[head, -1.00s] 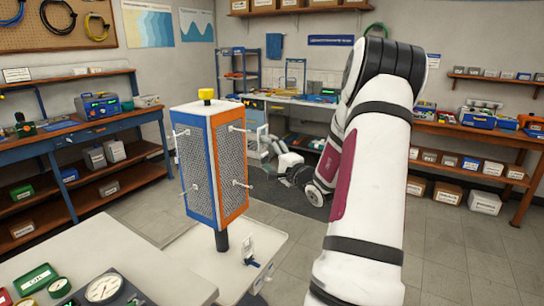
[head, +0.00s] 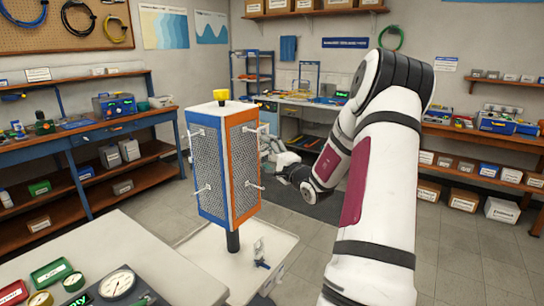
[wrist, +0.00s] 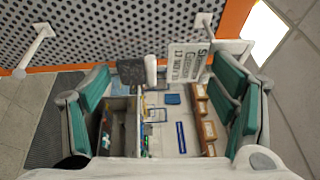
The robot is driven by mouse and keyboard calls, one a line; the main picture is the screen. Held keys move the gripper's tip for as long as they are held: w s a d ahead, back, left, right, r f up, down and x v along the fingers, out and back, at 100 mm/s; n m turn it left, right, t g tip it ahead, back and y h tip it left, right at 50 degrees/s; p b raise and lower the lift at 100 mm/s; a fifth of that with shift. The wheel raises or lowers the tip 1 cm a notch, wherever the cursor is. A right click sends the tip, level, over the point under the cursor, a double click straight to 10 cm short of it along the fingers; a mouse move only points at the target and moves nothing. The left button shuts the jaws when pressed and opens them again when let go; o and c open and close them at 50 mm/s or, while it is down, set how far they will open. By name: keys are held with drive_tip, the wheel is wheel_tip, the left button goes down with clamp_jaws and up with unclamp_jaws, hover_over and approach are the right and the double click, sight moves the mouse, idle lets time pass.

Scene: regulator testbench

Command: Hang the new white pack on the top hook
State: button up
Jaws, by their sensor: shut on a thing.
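A stand with perforated panels (head: 213,165) has a blue-framed and an orange-framed face, each with an upper and a lower white hook. The upper hook on the orange side (head: 262,129) shows in the head view. My gripper (wrist: 165,110) has teal pads, shut on the white pack. The pack's printed label (wrist: 188,62) shows near the right pad; the rest of the pack is hard to make out. One hook (wrist: 35,50) is at the upper left and another (wrist: 205,20) is just above the label. I cannot tell whether they touch. In the head view the gripper is small, just right of the stand.
The stand rises from a white tray-like base (head: 190,250). A pale table with gauges (head: 118,284) is at the lower left. Blue workbenches line the left wall (head: 75,135) and the back. Bare floor lies between the stand and the left bench.

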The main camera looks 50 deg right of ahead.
drive_tip(key=shift+w, duration=0.55)
drive_tip(key=shift+w+f+b, duration=0.4)
drive_tip(key=shift+w+b, duration=0.2)
drive_tip(key=shift+b, duration=0.55)
drive_tip(key=o, duration=1.2)
drive_tip(key=v, duration=1.2)
drive_tip(key=shift+a, duration=0.1)
